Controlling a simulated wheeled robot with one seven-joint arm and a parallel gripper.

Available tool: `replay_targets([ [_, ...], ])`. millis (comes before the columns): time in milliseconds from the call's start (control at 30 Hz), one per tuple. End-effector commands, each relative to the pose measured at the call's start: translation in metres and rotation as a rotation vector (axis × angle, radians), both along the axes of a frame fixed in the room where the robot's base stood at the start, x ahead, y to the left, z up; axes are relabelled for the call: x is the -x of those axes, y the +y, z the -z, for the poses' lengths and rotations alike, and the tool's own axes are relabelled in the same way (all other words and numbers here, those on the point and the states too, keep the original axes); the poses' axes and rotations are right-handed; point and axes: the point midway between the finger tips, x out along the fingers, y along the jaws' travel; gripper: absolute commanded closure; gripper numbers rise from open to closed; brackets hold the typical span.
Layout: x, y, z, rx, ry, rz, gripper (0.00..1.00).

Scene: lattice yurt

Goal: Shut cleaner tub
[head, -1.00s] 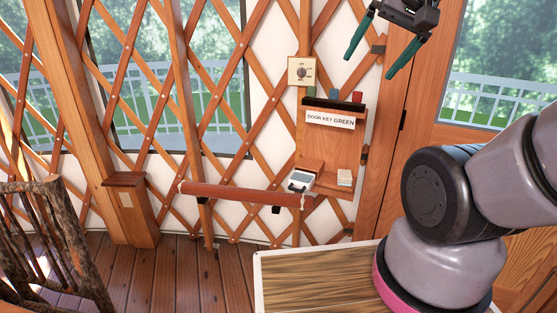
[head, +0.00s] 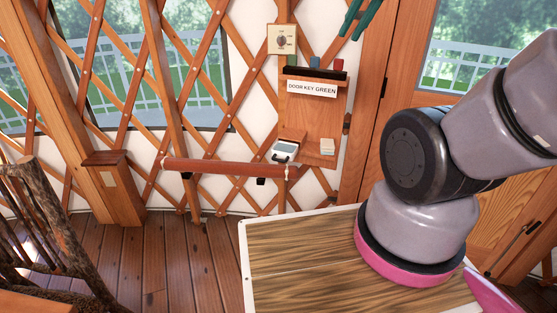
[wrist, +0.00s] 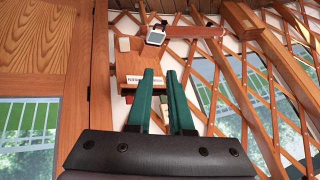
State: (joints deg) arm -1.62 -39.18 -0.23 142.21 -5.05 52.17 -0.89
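I see no tub that I can name for certain as the cleaner tub. A small white and grey item with a dark handle-like part (head: 285,151) sits on the ledge of the wooden key board; it may be a tub or a device. It also shows in the wrist view (wrist: 156,38). My gripper (head: 345,36) is at the top edge of the head view, mostly cut off. In the wrist view its two green fingers (wrist: 160,74) are apart with nothing between them. It is away from the ledge.
The key board (head: 322,120) reads "DOOR KEY GREEN". A dial box (head: 282,40) hangs above it. A reddish-brown rail (head: 225,167) runs left of the ledge. A small wooden post (head: 113,190) and a rustic chair (head: 45,230) stand left. Wooden floor lies clear between.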

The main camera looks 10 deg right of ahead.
Motion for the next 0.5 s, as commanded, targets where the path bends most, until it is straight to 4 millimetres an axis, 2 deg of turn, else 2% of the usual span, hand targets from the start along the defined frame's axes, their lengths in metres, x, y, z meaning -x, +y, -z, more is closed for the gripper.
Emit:
replay_targets([
  [300, -0.079, -0.021, 0.071, 0.514, 0.217, -0.423, 1.00],
  [500, -0.137, -0.012, 0.123, 0.842, 0.315, -0.791, 1.00],
])
